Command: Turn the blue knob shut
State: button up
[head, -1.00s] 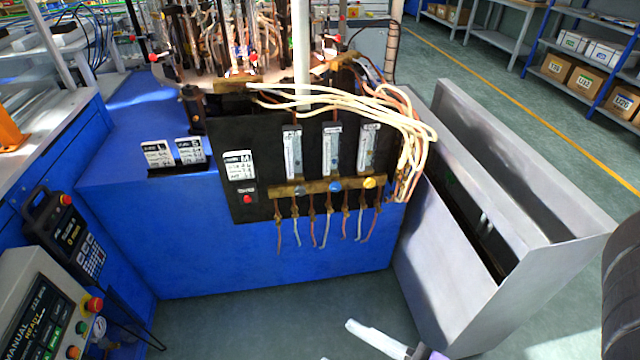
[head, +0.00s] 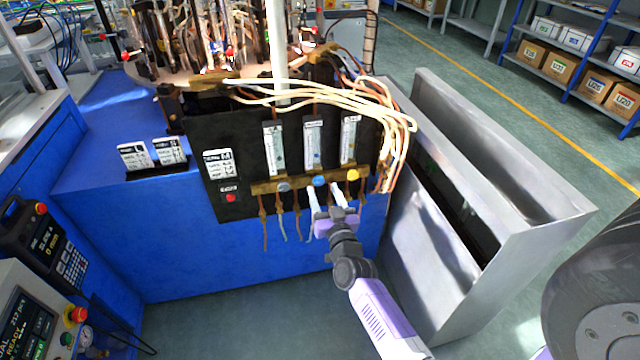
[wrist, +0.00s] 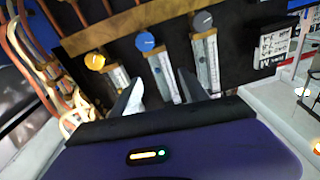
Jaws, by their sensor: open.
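The blue knob (head: 320,180) is the middle one of three on the brass bar of the black panel. The wrist view shows its round blue face (wrist: 145,41) near the top. My gripper (head: 325,194) is open and empty in front of the panel, with white fingers pointing up at the bar around the blue knob's area. In the wrist view the fingertips (wrist: 160,77) are apart and lie below the blue knob in the picture. I cannot tell whether either finger touches anything.
A grey knob (head: 283,186) and a yellow knob (head: 352,175) flank the blue one closely. Flow meters (head: 313,142) stand above them, and thin hoses (head: 264,222) hang below. Pale hoses (head: 395,125) bunch at the right. A grey metal bin (head: 425,235) stands right of the blue machine.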

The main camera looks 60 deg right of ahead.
jog(key=g, duration=0.1)
send_near(319, 182)
jog(key=d, duration=0.1)
jog(key=shift+n, duration=0.3)
jog(key=shift+b+x, duration=1.15)
jog(key=shift+x, duration=2.95)
jog(key=shift+w+a+r, duration=0.1)
jog(key=shift+w+a, duration=0.05)
grip_shut()
